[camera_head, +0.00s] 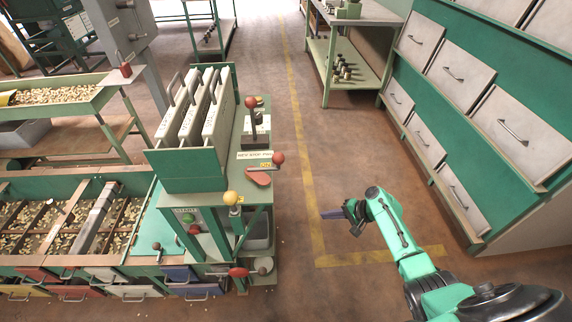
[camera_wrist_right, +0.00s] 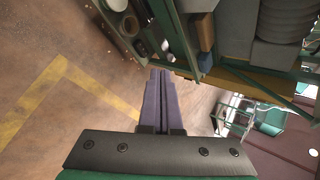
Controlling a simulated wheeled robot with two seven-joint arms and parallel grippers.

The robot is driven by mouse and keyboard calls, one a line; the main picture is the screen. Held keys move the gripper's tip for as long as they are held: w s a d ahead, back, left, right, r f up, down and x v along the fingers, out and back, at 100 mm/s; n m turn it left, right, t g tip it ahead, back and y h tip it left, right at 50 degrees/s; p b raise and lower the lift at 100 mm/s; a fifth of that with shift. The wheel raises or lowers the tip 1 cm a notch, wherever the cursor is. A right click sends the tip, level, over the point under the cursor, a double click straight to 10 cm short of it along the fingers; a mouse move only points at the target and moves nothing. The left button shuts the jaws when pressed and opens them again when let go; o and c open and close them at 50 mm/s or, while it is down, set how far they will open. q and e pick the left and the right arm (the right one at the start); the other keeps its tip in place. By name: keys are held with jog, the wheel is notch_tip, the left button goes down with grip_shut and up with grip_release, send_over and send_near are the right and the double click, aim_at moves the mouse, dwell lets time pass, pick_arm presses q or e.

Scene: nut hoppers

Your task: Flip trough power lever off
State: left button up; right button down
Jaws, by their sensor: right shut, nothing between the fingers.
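Several levers show in the head view, and I cannot tell for sure which is the trough power lever. A yellow-knobbed lever (camera_head: 231,198) is at the bench's front. My right gripper (camera_head: 323,215) is shut and empty over the floor, to the right of the bench and apart from every lever. Its closed purple fingers also show in the wrist view (camera_wrist_right: 161,72). My left gripper is not in view.
The nut trough (camera_head: 115,175) with divided bins is at left, with a smaller nut tray (camera_head: 62,108) behind. White binders (camera_head: 190,110) stand on the bench. A green drawer cabinet (camera_head: 475,95) fills the right side. The yellow-lined aisle (camera_head: 300,130) between is clear.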

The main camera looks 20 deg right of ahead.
aim_at(264, 168)
pick_arm(q)
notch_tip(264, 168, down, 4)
jog(key=b, duration=0.2)
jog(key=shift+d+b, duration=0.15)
jog(key=shift+b, duration=0.25)
pick_arm(e)
jog(key=w+a+r+n+y, duration=0.2)
jog(key=r+y, duration=0.2)
jog(key=r, duration=1.1)
jog(key=w+a+r+n+y, duration=0.2)
jog(key=r+y, duration=0.3)
jog(key=r, duration=1)
jog(key=shift+a, duration=0.25)
pick_arm(q)
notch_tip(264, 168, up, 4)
jog(key=p, duration=0.3)
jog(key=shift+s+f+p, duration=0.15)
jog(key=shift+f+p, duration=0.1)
jog(key=shift+p, duration=0.05)
pick_arm(e)
jog(key=a, duration=0.9)
jog(key=shift+a, duration=0.25)
